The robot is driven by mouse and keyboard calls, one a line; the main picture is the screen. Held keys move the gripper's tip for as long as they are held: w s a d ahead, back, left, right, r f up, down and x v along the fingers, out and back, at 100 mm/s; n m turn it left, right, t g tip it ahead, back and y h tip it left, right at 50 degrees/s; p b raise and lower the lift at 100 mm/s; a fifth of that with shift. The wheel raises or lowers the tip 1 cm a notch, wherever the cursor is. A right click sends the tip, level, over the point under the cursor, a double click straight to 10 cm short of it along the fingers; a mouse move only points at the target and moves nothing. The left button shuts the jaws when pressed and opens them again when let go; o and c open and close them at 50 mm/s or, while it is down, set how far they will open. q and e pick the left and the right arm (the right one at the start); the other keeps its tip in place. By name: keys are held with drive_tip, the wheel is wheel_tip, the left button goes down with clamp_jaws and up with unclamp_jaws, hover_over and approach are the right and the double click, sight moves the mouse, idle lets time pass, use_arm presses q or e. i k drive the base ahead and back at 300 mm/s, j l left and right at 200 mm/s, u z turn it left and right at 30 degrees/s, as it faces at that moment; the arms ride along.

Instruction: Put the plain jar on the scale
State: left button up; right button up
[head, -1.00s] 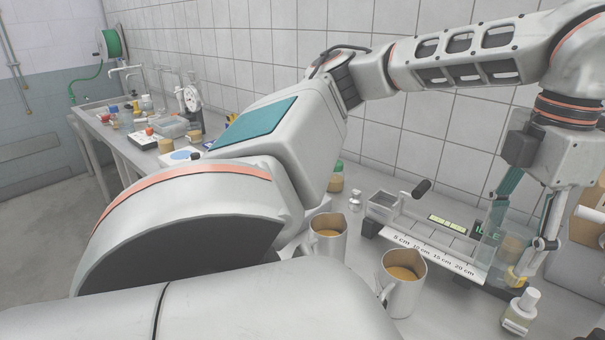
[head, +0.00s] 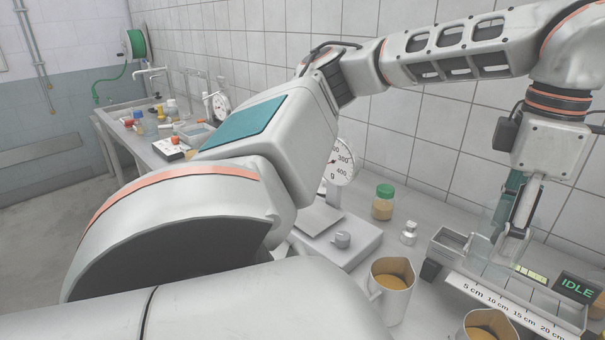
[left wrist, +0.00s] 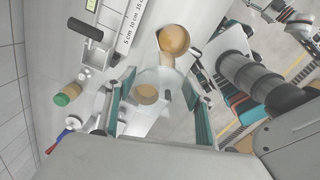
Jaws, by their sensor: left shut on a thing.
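The plain jar (head: 484,228), clear glass, is between the teal-padded fingers of my left gripper (head: 510,225). The gripper is shut on it, above the ruler-marked tray at the right. In the left wrist view the jar (left wrist: 158,76) sits between the two fingers (left wrist: 158,108); a tan disc shows through the glass, and I cannot tell whether it is inside or beyond. The scale (head: 366,246), with a round dial (head: 343,163) and grey plate (head: 317,217), stands left of the gripper, partly hidden by my arm. My right gripper is not in view.
Jugs of tan contents (head: 391,283) stand in front. The ruler-marked tray (head: 500,297) lies right.

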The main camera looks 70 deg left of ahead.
sight(313, 214)
drive_tip(key=j+u, duration=0.4)
drive_tip(key=j, duration=1.25)
